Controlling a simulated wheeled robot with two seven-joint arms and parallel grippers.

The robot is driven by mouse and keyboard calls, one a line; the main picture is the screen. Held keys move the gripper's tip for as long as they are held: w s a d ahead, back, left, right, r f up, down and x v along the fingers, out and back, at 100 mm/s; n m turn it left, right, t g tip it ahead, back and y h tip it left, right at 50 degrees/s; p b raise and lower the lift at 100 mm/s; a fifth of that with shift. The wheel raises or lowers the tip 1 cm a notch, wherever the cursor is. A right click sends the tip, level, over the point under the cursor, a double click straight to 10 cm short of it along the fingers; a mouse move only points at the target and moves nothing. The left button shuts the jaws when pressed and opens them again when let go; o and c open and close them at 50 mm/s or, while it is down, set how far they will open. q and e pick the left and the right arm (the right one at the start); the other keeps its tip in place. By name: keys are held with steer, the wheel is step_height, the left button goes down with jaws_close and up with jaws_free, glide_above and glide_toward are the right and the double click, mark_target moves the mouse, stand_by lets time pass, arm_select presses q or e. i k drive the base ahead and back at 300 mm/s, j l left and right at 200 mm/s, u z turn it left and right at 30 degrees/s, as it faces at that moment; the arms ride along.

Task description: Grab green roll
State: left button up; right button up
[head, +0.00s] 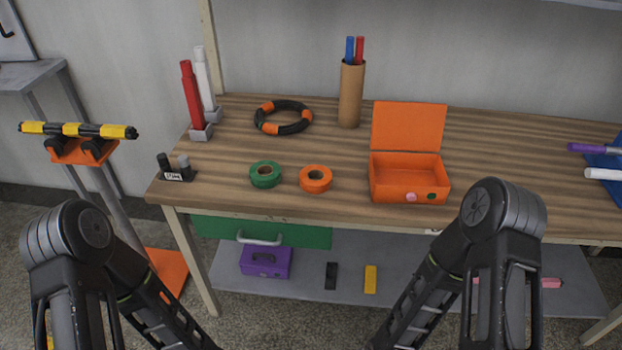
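The green roll (265,174) is a ring of tape lying flat on the wooden workbench (330,205), near its front edge and left of the middle. An orange roll (316,179) lies just to its right, with a small gap between them. Both of my forearms reach down past the bottom edge of the head view, in front of the bench. Neither of my grippers shows, so their fingers are hidden from me. Nothing touches the green roll.
An open orange box (409,178) stands right of the rolls. Behind them are a black and orange ring (283,117) and a cardboard tube (351,95) with pens. A stamp set (174,168) stands at the left corner. A green drawer (262,232) is below the top.

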mark_target(259, 181)
steer(key=z, duration=2.2)
steer(key=k+j, duration=1.15)
steer(key=j, duration=0.25)
